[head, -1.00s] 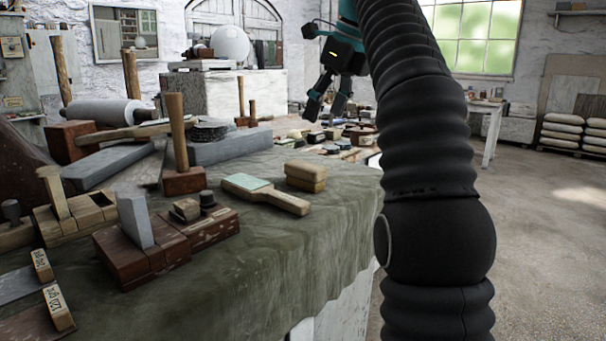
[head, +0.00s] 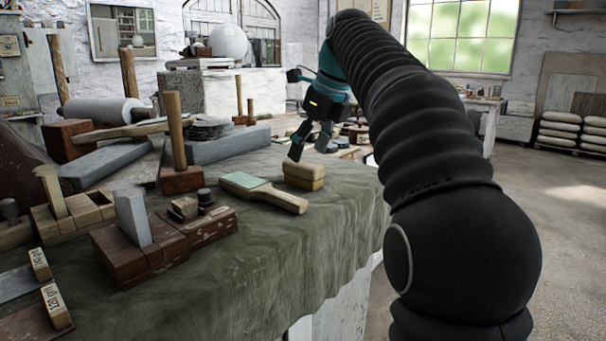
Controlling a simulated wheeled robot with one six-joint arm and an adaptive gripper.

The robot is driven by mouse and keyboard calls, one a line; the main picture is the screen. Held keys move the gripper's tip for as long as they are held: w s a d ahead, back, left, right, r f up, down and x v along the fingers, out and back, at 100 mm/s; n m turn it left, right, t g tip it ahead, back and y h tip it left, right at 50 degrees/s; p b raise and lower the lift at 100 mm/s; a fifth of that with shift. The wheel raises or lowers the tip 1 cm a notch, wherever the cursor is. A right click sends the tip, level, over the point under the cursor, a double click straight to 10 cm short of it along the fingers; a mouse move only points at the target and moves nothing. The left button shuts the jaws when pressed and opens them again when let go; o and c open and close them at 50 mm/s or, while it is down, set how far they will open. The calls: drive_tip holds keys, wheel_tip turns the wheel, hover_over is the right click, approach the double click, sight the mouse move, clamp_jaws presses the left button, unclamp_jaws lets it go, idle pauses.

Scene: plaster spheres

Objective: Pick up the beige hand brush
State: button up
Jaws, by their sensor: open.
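The beige hand brush (head: 304,171), a small block with a paler top over a yellowish lower layer, lies on the green cloth near the table's right edge. My gripper (head: 309,147) is open and empty, its fingers pointing down. In the picture it is just above the brush, and one fingertip comes close to the brush's top left corner. I cannot tell whether it touches or is behind the brush.
A wooden paddle with a pale green face (head: 263,192) lies just left of the brush. A mallet (head: 182,178) stands further left, with a grey stone slab (head: 228,145) behind. The cloth in front of the brush is clear.

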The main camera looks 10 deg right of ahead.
sight(302, 162)
drive_tip(key=shift+x, duration=2.2)
drive_tip(key=shift+f, duration=0.3)
drive_tip(key=c, duration=1.3)
drive_tip(key=shift+r, duration=0.1)
drive_tip(key=shift+r, duration=0.6)
drive_tip(key=r, duration=0.3)
drive_tip(key=shift+s+d+r, duration=0.1)
drive_tip(key=shift+d+r, duration=0.1)
drive_tip(key=shift+r, duration=0.1)
drive_tip(key=s+d+r, duration=0.2)
drive_tip(key=d, duration=0.1)
drive_tip(key=s+d+r, duration=0.4)
drive_tip(key=s+d, duration=0.1)
drive_tip(key=shift+d+r, duration=0.25)
drive_tip(key=shift+d, duration=0.1)
